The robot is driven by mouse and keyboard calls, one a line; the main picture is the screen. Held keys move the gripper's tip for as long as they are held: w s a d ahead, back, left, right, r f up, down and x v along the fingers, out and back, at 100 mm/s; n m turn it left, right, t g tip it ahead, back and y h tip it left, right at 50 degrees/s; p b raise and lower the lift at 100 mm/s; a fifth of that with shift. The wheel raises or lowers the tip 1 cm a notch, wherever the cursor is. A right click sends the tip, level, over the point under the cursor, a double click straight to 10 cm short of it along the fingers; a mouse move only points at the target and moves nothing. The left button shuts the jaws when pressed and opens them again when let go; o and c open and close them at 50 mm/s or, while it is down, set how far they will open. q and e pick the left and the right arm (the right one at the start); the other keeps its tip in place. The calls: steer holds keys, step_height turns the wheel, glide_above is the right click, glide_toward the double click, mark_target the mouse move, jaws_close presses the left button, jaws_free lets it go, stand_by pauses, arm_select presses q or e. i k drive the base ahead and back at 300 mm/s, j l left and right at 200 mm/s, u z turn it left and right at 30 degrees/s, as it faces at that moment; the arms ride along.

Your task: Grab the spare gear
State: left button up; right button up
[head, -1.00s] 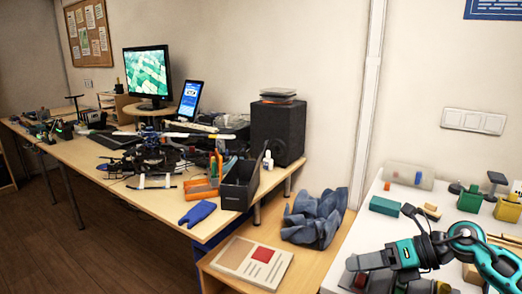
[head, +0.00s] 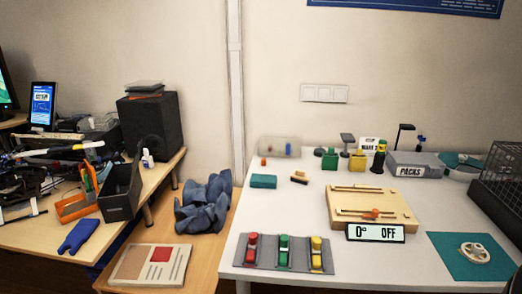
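A pale, rounded part with openings in it (head: 474,252) lies on a teal mat (head: 450,265) at the right of the white table. It may be the spare gear, but it is too small to tell for sure. No other gear is clear to me. Neither of my grippers is in the head view.
A wooden board with slots (head: 372,200) stands behind a "0° OFF" display (head: 375,233). A grey tray (head: 240,264) holds red, green and yellow pieces at the front. A "PACKS" box (head: 415,165) and a black wire basket (head: 500,185) stand at the right.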

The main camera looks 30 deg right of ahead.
mark_target(477, 249)
steer(key=z, duration=2.6)
